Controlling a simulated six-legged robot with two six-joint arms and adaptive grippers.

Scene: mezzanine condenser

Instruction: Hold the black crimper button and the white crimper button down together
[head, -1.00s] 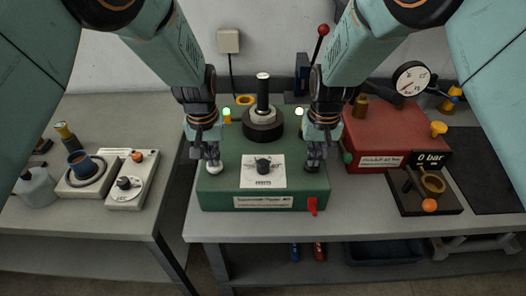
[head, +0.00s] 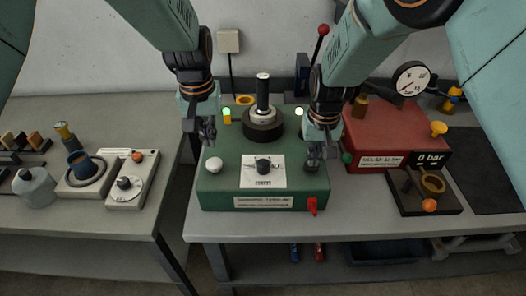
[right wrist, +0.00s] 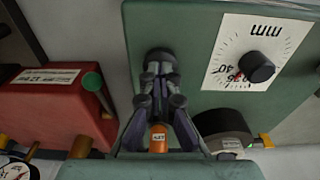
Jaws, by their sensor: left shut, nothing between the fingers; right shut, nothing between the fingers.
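The green crimper box (head: 225,188) sits on the grey bench. Its white button (head: 214,165) is in plain view at the left of the top face, with nothing touching it. My left gripper (head: 206,138) is shut and empty, raised above and behind the white button. My right gripper (head: 313,160) is shut at the right of the top face, where its tips hide the black button. I cannot tell whether the button is pressed.
A black cylinder (head: 263,123) stands behind, between a green-lit lamp (head: 227,112) and a white-lit lamp (head: 299,111). A red box (head: 385,130) stands close on the right.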

